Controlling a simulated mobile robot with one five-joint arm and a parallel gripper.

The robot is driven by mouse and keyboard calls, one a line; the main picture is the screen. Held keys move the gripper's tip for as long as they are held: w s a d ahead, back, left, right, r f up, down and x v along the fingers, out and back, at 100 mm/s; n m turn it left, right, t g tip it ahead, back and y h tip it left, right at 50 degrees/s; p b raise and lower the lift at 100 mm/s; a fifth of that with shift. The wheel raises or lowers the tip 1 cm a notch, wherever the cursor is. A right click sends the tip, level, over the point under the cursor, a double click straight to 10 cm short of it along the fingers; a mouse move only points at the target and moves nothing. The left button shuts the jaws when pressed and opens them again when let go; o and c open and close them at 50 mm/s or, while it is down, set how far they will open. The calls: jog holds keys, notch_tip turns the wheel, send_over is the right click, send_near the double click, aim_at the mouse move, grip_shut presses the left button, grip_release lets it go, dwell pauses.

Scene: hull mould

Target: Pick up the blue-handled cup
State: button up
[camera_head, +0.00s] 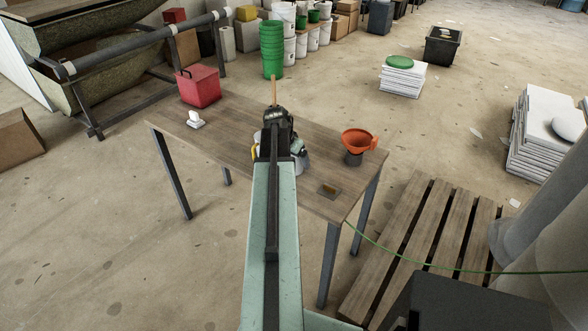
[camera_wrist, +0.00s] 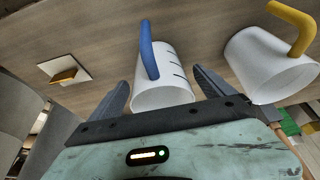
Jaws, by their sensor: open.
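The blue-handled cup (camera_wrist: 172,82) is white with dark marks on its side and a blue handle. In the wrist view it sits on the wooden table between my two jaws, its handle reaching up in the picture. My gripper (camera_wrist: 161,78) is open, with one finger on each side of the cup; I cannot tell whether either touches it. In the head view my arm hides most of the cup.
A yellow-handled white cup (camera_wrist: 262,68) stands close beside the right finger in the wrist view. An orange funnel (camera_head: 357,140), a small square plate with a yellow-brown grip (camera_head: 328,190) and a red box (camera_head: 199,87) are on the table (camera_head: 230,125). A pallet (camera_head: 420,235) lies right.

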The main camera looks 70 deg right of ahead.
jog(key=b+x, duration=0.1)
jog(key=x, duration=0.2)
jog(key=shift+a+r, duration=0.1)
jog(key=shift+r, duration=0.15)
jog(key=c, duration=1.4)
jog(key=shift+c, duration=0.2)
